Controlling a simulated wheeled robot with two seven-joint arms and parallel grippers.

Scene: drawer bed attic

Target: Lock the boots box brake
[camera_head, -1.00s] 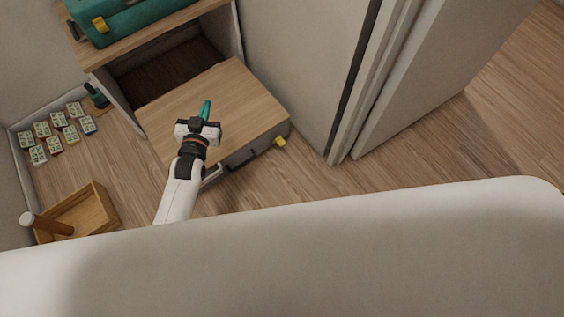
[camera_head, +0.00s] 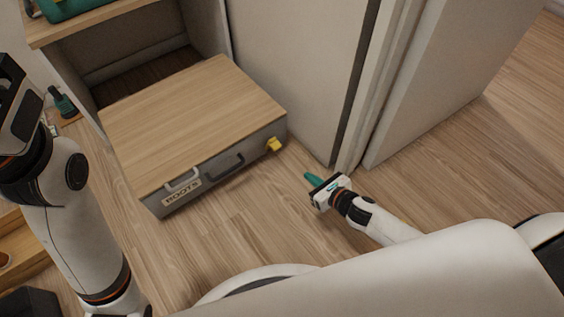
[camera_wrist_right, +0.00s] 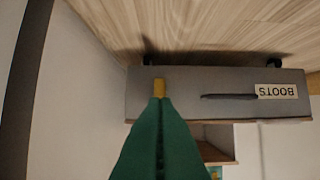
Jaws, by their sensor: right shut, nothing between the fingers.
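The boots box (camera_head: 195,115) is a grey drawer with a wooden top, out from its bay, with a BOOTS label and handles on its front. Its yellow brake lever (camera_head: 274,144) sticks out at the right end of the front. My right gripper (camera_head: 309,178) is low over the floor, right of and in front of the lever, apart from it. In the right wrist view its teal fingers (camera_wrist_right: 158,110) are shut and empty, pointing at the yellow lever (camera_wrist_right: 159,88); the gap is hard to judge. My left arm stands raised at the left; its fingertips are not visible.
A pale cabinet panel (camera_head: 295,70) stands right of the box. A teal case (camera_head: 70,8) lies on the shelf above the bay. A dark green bottle-like item (camera_head: 62,102) stands left. A wooden tray (camera_head: 25,250) is lower left. Floor in front of the box is clear.

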